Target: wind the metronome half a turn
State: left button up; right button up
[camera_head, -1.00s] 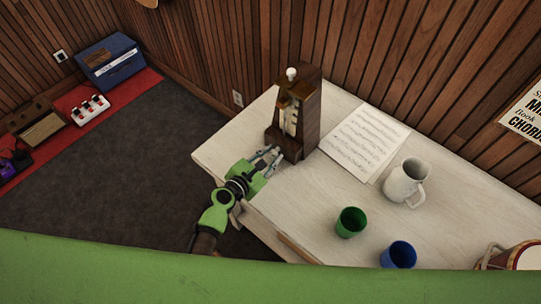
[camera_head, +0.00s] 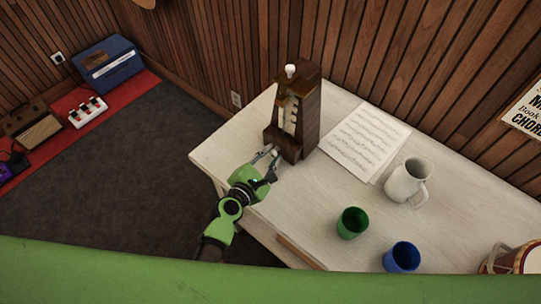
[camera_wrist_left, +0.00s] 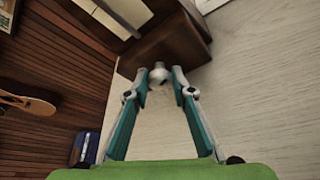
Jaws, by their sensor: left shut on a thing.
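The metronome (camera_head: 309,120) is a tall dark-brown wooden case standing upright on the pale table, with a white knob on top and a light scale on its front. In the left wrist view its dark base (camera_wrist_left: 180,38) rises just past my fingertips. A small pale winding knob (camera_wrist_left: 159,75) sticks out low on its side. My left gripper (camera_head: 271,156) is at the lower front-left of the metronome. In the left wrist view the fingertips (camera_wrist_left: 160,72) are shut on the winding knob from both sides. My right gripper is not in view.
Sheet music (camera_head: 366,140) lies right of the metronome. A white pitcher (camera_head: 404,183), a green cup (camera_head: 351,223), a blue cup (camera_head: 401,257) and a drum (camera_head: 515,259) stand further right on the table (camera_head: 300,205). A wooden wall is close behind.

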pick_arm(q)
jog(key=o, duration=1.1)
jog(key=v, duration=1.2)
